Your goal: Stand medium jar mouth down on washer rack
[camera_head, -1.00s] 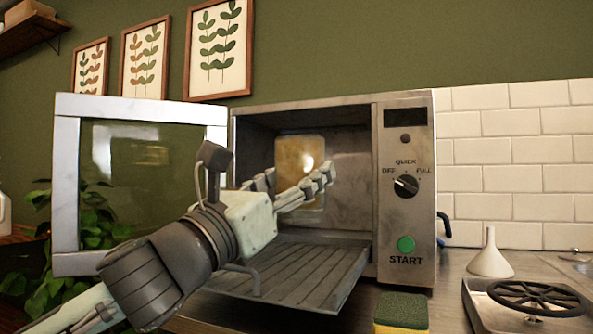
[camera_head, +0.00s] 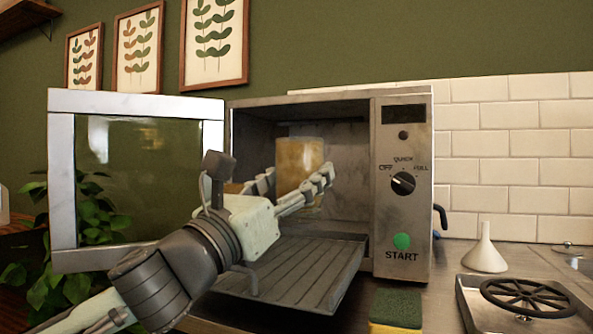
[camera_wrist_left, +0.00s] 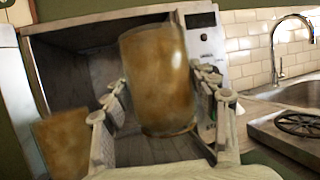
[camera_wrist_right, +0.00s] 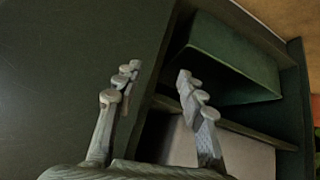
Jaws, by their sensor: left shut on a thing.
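My left gripper (camera_head: 295,185) reaches into the open washer and is shut on a cloudy, brown-stained jar (camera_head: 300,156). The held jar also shows in the left wrist view (camera_wrist_left: 158,75), roughly upright between the fingers. I cannot tell which end is its mouth. The grey ridged washer rack (camera_head: 300,275) is pulled out at the opening, below and in front of the jar. A second brown-stained jar (camera_wrist_left: 63,145) stands left of the gripper in the left wrist view, mostly hidden in the head view. My right gripper (camera_wrist_right: 155,82) is open and empty.
The washer door (camera_head: 62,185) stands open at left. The control panel (camera_head: 403,185) borders the opening at right. A yellow-green sponge (camera_head: 396,308), a white funnel (camera_head: 485,252) and a black burner grate (camera_head: 535,297) are to the right. A dark green box (camera_wrist_right: 230,60) shows near my right gripper.

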